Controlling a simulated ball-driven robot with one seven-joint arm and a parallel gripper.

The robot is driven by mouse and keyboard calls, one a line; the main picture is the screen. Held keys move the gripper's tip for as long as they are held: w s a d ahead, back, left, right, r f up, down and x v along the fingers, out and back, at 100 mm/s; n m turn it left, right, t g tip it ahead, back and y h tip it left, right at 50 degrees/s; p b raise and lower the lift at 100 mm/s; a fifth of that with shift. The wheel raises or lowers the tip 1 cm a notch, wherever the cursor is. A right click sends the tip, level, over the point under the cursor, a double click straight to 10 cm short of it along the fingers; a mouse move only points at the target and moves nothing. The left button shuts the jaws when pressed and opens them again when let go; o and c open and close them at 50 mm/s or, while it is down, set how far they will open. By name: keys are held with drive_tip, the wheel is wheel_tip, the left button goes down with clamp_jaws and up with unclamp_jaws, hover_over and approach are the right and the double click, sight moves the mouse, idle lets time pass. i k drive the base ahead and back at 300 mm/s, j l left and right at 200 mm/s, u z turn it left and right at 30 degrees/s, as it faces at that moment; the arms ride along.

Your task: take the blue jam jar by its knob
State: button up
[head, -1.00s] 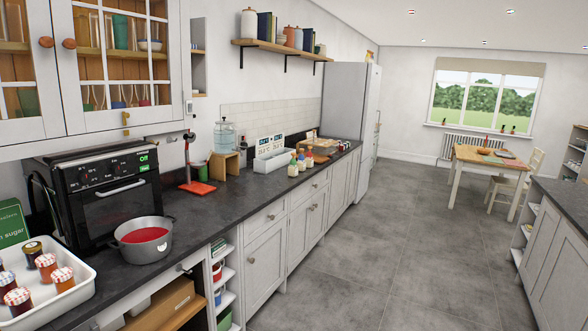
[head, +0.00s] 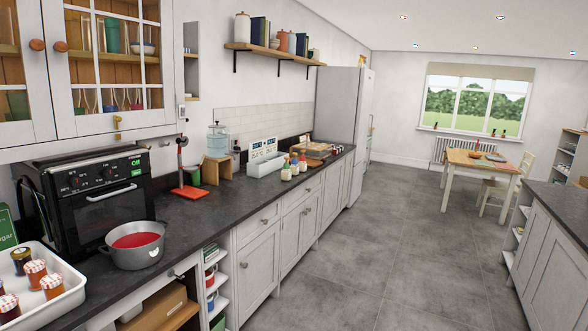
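No jar that I can clearly tell as the blue jam jar is in view. Several jam jars (head: 37,277) with gingham or dark lids stand in a white tray (head: 72,283) at the lower left; their contents look red, orange or dark. The glazed cabinet (head: 72,70) at the upper left is shut, with two round knobs. Behind its panes are glasses, green vessels and small red and blue things, too small to tell apart. My gripper is not in view.
A grey pot (head: 135,252) of red contents stands on the dark worktop (head: 190,222) before a black oven (head: 95,200). A red stand (head: 189,191) and small bottles (head: 294,165) are farther along. The grey floor (head: 375,260) is open to the right, bounded by another counter (head: 550,240).

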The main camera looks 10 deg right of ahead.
sight(294, 167)
drive_tip(key=i+l+z, duration=0.3)
drive_tip(key=i+l, duration=0.15)
drive_tip(key=i+l+z, duration=0.3)
drive_tip(key=i, duration=0.35)
drive_tip(key=i+l+z, duration=0.15)
drive_tip(key=i+z, duration=0.15)
drive_tip(key=i, duration=0.3)
drive_tip(key=i+z, duration=0.3)
drive_tip(key=i, duration=0.3)
drive_tip(key=i+u, duration=0.1)
drive_tip(key=i, duration=0.4)
drive_tip(key=i+l, duration=0.1)
drive_tip(key=i, duration=0.4)
drive_tip(key=i+l+u, duration=0.15)
drive_tip(key=i, duration=0.85)
drive_tip(key=i+l+u, duration=0.15)
drive_tip(key=i, duration=0.35)
drive_tip(key=i+j+u, duration=0.25)
drive_tip(key=i+u, duration=0.25)
drive_tip(key=i, duration=0.2)
drive_tip(key=i+u, duration=0.45)
drive_tip(key=i, duration=0.2)
drive_tip(key=i+l+u, duration=0.3)
drive_tip(key=i+u, duration=0.2)
drive_tip(key=i, duration=0.2)
drive_tip(key=i+u, duration=0.45)
drive_tip(key=i, duration=0.6)
